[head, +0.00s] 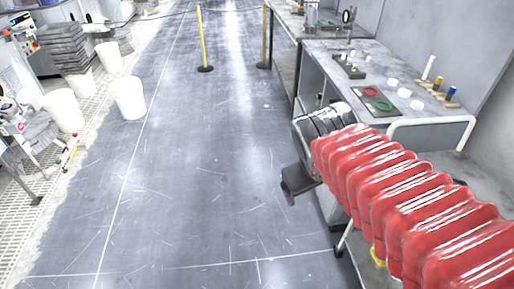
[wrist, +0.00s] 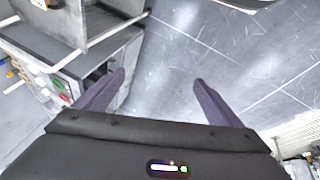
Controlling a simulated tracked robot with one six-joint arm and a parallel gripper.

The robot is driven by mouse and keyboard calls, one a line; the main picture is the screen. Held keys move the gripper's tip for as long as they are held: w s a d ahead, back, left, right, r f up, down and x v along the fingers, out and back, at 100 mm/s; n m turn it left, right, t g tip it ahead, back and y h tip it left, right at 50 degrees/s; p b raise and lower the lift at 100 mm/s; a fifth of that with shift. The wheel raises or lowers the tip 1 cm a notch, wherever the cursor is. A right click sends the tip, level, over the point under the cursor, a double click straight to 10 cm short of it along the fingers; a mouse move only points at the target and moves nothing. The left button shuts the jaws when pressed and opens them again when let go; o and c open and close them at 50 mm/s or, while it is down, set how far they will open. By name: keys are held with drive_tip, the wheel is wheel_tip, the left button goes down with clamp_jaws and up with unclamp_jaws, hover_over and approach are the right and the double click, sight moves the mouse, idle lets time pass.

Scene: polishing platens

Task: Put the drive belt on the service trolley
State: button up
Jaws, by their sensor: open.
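My gripper (wrist: 160,82) is open in the wrist view, with two dark fingers spread apart. Only grey floor shows between them. In the head view my arm's red bellows cover the lower right, and the dark wrist hangs beside the grey bench. I cannot make out a drive belt for certain. A green ring (head: 383,106) and a red ring (head: 370,91) lie on a dark mat on the bench top. A white tubular rail (head: 432,121) and a castor (head: 344,240) show near the bench's front end; I cannot tell whether they belong to the service trolley.
The grey bench (head: 345,52) runs along the right, with white caps and small bottles on it. Yellow posts (head: 203,40) stand at the back. White buckets (head: 128,98) and stacked dark pads (head: 67,48) line the left. The middle floor is clear.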

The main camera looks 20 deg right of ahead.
drive_tip(key=s+a+r+m+t+y, duration=0.1)
drive_tip(key=s+a+y, duration=0.1)
drive_tip(key=a, duration=0.7)
drive_tip(key=shift+s+r+t+y, duration=0.2)
drive_tip(key=shift+s+t+y, duration=0.1)
drive_tip(key=shift+s+y, duration=0.15)
